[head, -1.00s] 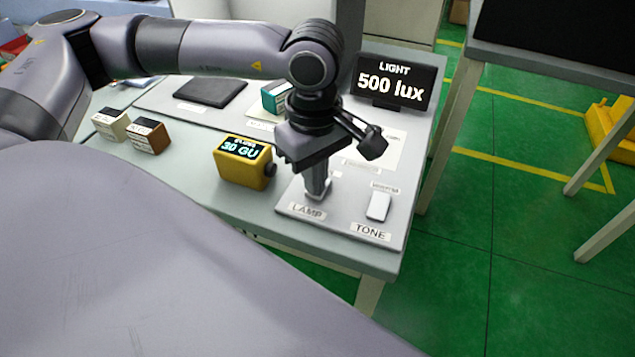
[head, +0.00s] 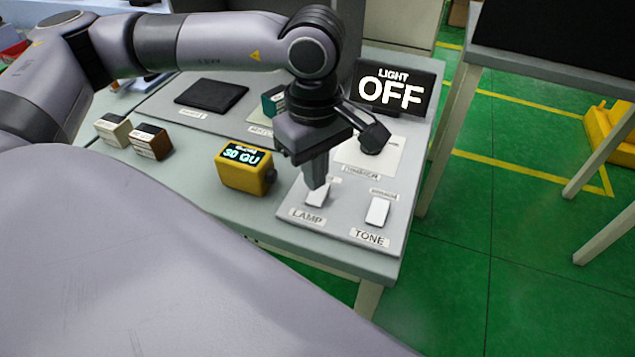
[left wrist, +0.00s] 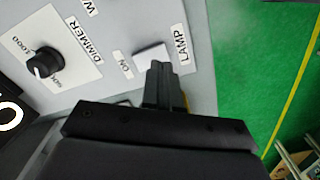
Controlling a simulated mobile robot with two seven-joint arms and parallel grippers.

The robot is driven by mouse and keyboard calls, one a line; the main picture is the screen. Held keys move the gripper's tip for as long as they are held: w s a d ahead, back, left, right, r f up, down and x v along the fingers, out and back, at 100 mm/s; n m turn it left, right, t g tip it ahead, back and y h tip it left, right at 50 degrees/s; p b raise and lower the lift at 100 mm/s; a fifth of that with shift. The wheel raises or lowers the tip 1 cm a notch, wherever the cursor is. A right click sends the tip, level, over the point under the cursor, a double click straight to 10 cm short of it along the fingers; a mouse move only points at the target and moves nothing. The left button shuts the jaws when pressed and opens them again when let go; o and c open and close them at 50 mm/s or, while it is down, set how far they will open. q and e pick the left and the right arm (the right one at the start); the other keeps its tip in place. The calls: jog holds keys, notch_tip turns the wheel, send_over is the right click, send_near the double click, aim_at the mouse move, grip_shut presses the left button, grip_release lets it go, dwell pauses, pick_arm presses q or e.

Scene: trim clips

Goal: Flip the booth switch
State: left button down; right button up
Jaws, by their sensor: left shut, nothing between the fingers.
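The white LAMP rocker switch (head: 317,197) sits on the grey panel, just above its LAMP label. In the left wrist view the LAMP switch (left wrist: 151,54) lies right at my fingertips, partly hidden by them. My left gripper (head: 318,184) is shut and empty, pointing down at the switch; whether it touches cannot be told. It also shows in the left wrist view (left wrist: 157,68). A second white rocker, the TONE switch (head: 377,211), sits to the right. The black display (head: 393,92) reads LIGHT OFF. My right gripper is not in view.
A yellow gloss meter (head: 240,168) reading 30 GU stands left of the panel. White (head: 113,129) and brown (head: 151,142) blocks stand farther left. A dark pad (head: 211,93) lies behind. The dimmer knob (left wrist: 46,64) is near the gripper.

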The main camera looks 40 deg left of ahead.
aim_at(315, 199)
pick_arm(q)
jog(key=shift+r+p, duration=0.8)
jog(key=shift+r, duration=1.1)
